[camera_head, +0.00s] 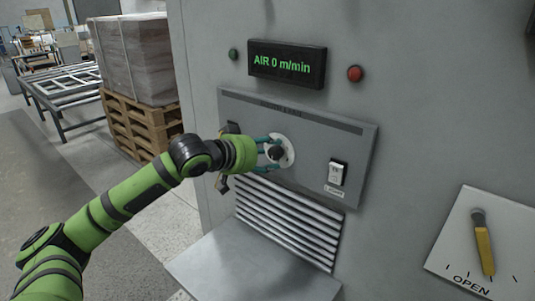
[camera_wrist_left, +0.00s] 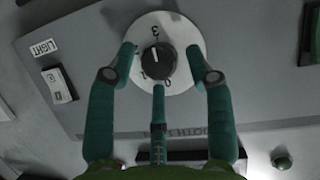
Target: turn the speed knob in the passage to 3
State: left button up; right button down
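The speed knob (camera_head: 277,153) is a black knob on a round white dial on the grey control panel. In the left wrist view the knob (camera_wrist_left: 158,60) sits mid-dial, with figures including 3, 1 and 0 around it. A light pointer mark on it seems to face the 3. My left gripper (camera_head: 267,154) is at the dial; its green fingers stand apart around the knob, with visible gaps in the left wrist view (camera_wrist_left: 168,55). It looks open. The display (camera_head: 287,64) reads "AIR 0 m/min". My right gripper is not in view.
A light switch (camera_head: 336,173) is right of the dial. Below are vent slats (camera_head: 285,225) and a metal shelf (camera_head: 250,270). A yellow-handled lever (camera_head: 483,245) marked OPEN is at the right. A pallet with a wrapped load (camera_head: 138,60) stands left of the cabinet.

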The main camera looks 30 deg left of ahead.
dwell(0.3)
pick_arm(q)
jog(key=v, duration=1.2)
dwell(0.7)
